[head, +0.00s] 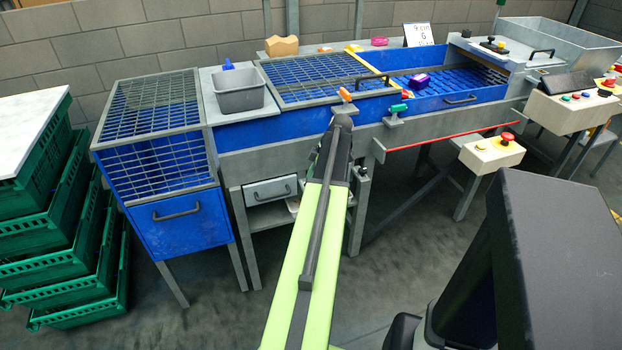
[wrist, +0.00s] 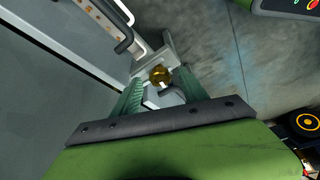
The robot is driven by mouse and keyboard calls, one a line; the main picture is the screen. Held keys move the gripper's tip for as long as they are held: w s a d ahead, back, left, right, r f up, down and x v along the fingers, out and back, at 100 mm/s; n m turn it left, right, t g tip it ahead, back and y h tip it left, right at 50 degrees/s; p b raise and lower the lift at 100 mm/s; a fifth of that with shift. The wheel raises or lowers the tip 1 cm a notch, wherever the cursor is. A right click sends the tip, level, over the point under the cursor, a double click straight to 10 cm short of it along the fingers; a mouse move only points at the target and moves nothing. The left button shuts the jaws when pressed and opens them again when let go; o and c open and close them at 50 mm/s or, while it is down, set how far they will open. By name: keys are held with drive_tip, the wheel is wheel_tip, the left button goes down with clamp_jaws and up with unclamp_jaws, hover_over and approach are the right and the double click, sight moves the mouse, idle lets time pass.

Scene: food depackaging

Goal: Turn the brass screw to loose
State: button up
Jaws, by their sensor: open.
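The brass screw (wrist: 160,75) shows in the wrist view as a round golden knob on a grey metal post. My gripper (wrist: 159,82) is open, with one ridged green finger to the left of the screw and one to the right. The screw appears between the fingertips or just beyond them; I cannot tell whether either finger touches it. A dark curved handle-like piece shows just below the screw, between the fingers. In the head view my arm reaches forward to the front of the machine, and the gripper's fingers and the screw cannot be made out there.
A blue machine with a metal grid (head: 310,80) stands ahead, with a grey bin (head: 238,92) on its top. A red rod (head: 450,137) runs along its front at right. A control box with a red button (head: 507,137) stands beyond. Green crates (head: 65,255) are stacked at left.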

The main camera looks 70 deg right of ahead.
drive_tip(key=p+v, duration=1.5)
drive_tip(key=v, duration=0.2)
drive_tip(key=shift+s+p, duration=0.15)
drive_tip(key=shift+p, duration=0.2)
